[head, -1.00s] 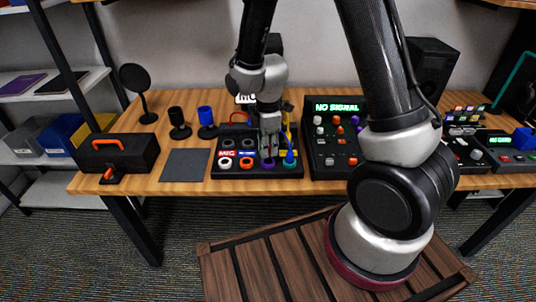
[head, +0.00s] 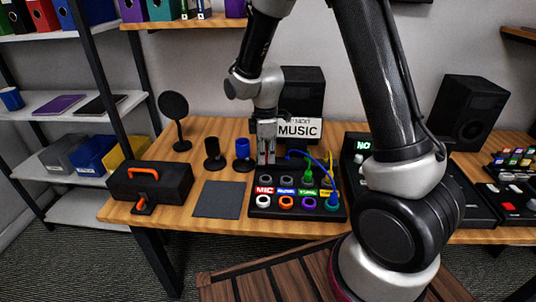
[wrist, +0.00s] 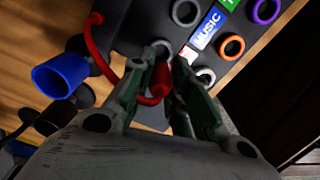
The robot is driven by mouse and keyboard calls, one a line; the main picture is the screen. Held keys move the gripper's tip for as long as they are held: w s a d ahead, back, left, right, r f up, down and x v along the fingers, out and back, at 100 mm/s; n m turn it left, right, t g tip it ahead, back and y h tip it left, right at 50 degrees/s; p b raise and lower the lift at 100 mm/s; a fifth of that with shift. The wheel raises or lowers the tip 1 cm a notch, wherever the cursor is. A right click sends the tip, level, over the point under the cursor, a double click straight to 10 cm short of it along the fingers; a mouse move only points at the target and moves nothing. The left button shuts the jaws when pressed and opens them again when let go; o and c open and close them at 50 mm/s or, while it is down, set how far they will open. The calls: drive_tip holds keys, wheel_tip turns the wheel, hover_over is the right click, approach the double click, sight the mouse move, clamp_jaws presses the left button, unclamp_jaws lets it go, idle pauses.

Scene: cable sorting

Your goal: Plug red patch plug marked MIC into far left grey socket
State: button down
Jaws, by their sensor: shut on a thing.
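The patch board (head: 256,212) is black, with a red MIC label (head: 264,190) at its left. My gripper (head: 266,161) is above the board's back left corner. In the wrist view, it (wrist: 165,93) is shut on the red plug (wrist: 162,76), whose red cable (wrist: 107,68) loops out to the left. The far left grey socket (head: 265,178) shows just below the fingertips. In the wrist view, this socket (wrist: 160,44) lies right by the plug's end; I cannot tell whether they touch. A second grey socket (head: 287,180) is empty. Any marking on the plug is hidden.
A blue cup-shaped holder (head: 242,149) stands left of the board. A grey mat (head: 219,199) lies clear.

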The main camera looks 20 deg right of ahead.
sight(266, 165)
drive_tip(key=shift+f, duration=2.15)
drive_tip(key=shift+s+f, duration=0.1)
drive_tip(key=shift+f, duration=0.5)
drive_tip(key=shift+f, duration=0.3)
drive_tip(key=shift+f, duration=0.25)
idle(0.7)
drive_tip(key=c, duration=1.3)
unclamp_jaws()
drive_tip(key=shift+o, duration=0.7)
drive_tip(key=o, duration=0.4)
